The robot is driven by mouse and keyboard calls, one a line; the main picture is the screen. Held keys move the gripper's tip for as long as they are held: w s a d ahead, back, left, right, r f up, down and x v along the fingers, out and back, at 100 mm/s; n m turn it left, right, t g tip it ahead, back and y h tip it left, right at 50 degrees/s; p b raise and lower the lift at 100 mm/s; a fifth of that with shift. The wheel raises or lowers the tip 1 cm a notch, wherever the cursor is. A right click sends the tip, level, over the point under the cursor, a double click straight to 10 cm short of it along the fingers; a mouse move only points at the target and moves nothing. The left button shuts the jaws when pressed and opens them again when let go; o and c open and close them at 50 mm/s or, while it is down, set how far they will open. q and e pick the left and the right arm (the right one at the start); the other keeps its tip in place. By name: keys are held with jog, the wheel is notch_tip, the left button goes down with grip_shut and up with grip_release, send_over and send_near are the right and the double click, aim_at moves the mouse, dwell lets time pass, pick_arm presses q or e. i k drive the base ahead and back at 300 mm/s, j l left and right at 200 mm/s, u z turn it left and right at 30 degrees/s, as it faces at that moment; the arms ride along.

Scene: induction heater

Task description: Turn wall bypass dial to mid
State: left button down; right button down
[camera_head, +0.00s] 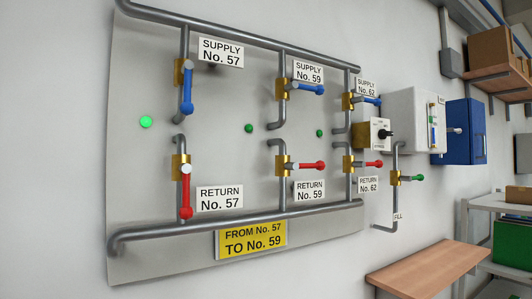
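A small light-grey box (374,133) with a black dial knob (386,134) is on the wall, just right of the pipe panel. It looks like the bypass dial; the small print on its face is too small to read surely. The knob seems to point to the right, but its exact setting is too small to tell. Neither of my grippers shows in the head view.
A grey panel (225,100) carries pipes, blue supply levers, red return levers and green lamps. A green-handled fill valve (417,178), white box (403,100) and blue box (465,130) are near the dial.

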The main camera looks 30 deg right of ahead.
aim_at(383, 134)
jog(key=z, duration=1.9)
